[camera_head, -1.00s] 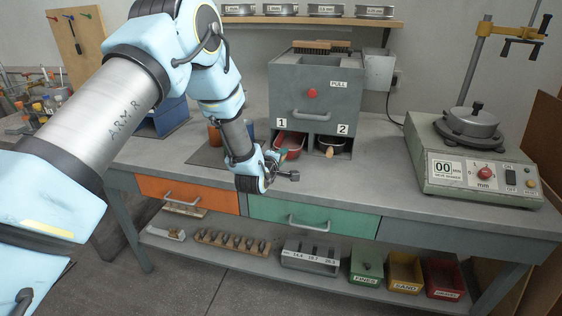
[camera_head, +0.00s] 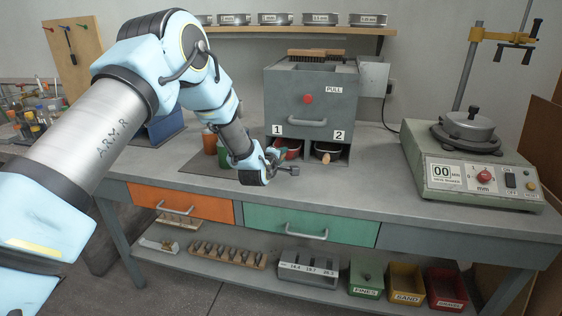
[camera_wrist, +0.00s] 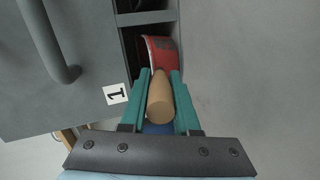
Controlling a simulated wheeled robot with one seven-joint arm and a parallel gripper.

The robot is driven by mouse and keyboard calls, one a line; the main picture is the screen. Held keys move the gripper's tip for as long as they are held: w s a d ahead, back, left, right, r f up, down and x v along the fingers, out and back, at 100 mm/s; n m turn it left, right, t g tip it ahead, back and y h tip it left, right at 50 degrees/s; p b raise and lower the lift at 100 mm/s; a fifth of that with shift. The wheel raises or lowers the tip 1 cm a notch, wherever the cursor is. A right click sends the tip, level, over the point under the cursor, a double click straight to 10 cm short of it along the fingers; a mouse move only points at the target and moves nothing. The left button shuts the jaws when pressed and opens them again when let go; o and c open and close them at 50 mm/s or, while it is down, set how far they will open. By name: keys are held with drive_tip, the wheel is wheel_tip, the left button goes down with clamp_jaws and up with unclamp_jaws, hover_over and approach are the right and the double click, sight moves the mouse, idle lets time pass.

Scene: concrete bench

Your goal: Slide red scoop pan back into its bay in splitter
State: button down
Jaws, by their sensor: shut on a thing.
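The grey splitter (camera_head: 311,98) stands at the back of the bench, with bays labelled 1 and 2 at its base. The red scoop pan (camera_head: 291,149) is at bay 1, partly inside; its inner end is hidden. My gripper (camera_head: 277,155) is in front of bay 1. In the wrist view, its green fingers (camera_wrist: 160,84) are shut on the pan's wooden handle (camera_wrist: 160,102), one on each side, and the red pan (camera_wrist: 160,52) extends beyond the tips into the opening beside the label 1.
Bay 2 holds a second pan (camera_head: 327,149) with a wooden handle sticking out, close right of my gripper. Coloured containers (camera_head: 212,143) stand left of my gripper. A sieve shaker (camera_head: 470,170) is at right. The bench front between them is clear.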

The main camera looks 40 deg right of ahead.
drive_tip(key=shift+w+d+b, duration=0.7)
drive_tip(key=shift+d, duration=0.35)
drive_tip(key=c, duration=0.6)
unclamp_jaws()
drive_tip(key=shift+o, duration=0.2)
drive_tip(key=shift+f, duration=0.1)
drive_tip(key=shift+s+a, duration=0.1)
drive_tip(key=shift+a, duration=0.15)
drive_tip(key=b+v, duration=0.2)
drive_tip(key=v, duration=0.8)
drive_tip(key=shift+a+r+b, duration=0.1)
drive_tip(key=shift+r+b, duration=0.1)
drive_tip(key=shift+b, duration=0.1)
